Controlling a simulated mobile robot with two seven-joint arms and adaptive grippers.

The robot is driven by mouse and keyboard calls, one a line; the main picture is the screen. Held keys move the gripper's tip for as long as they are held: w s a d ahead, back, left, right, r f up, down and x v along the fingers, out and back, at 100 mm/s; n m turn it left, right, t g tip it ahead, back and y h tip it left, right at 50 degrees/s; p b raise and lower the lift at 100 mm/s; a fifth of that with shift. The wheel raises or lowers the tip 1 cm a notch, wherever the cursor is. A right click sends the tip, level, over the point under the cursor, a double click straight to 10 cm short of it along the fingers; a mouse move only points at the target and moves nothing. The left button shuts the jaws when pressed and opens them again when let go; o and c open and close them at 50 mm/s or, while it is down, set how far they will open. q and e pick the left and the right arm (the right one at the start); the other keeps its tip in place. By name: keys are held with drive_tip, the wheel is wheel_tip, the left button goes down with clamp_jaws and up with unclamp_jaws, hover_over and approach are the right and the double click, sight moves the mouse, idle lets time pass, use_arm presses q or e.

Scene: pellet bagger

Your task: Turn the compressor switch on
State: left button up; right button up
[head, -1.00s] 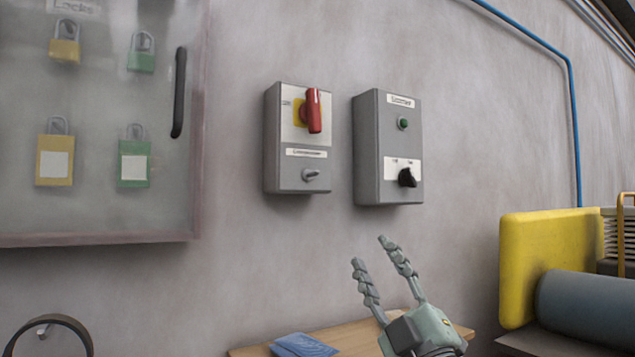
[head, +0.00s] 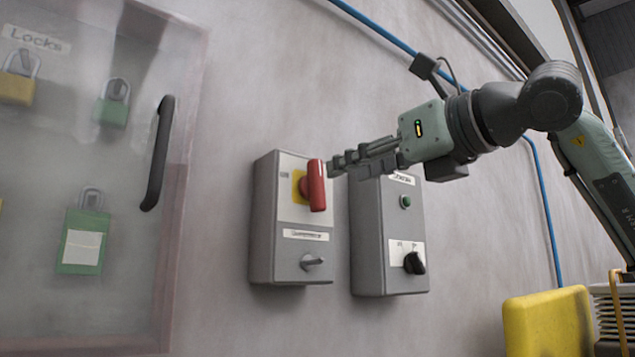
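A grey switch box (head: 263,215) on the wall has a red rotary handle (head: 317,186) on a yellow plate. The handle stands upright. A blurred label below it seems to read "Compressor", and a small grey knob (head: 311,263) sits under that. My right gripper (head: 334,166) reaches in from the right, its fingers pointing left, with the tips close beside the upper right of the red handle. I cannot tell whether they touch it. The fingers show nearly edge-on, so their opening is unclear. My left gripper is not in view.
A second grey box (head: 366,235) with a green button (head: 405,201) and black knob (head: 414,263) hangs just right, partly under my gripper. A clear-fronted lock cabinet (head: 160,250) hangs left. A blue pipe (head: 545,190) and a yellow block (head: 548,325) are at right.

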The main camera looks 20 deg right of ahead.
sight(321, 182)
drive_tip(key=p+x, duration=0.1)
drive_tip(key=x, duration=0.6)
drive_tip(key=shift+w+a+f, duration=0.1)
drive_tip(key=shift+a+f, duration=0.05)
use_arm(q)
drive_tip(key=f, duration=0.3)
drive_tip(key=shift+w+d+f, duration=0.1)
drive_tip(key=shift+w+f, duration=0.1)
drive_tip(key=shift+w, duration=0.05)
use_arm(e)
drive_tip(key=shift+c, duration=0.3)
clamp_jaws()
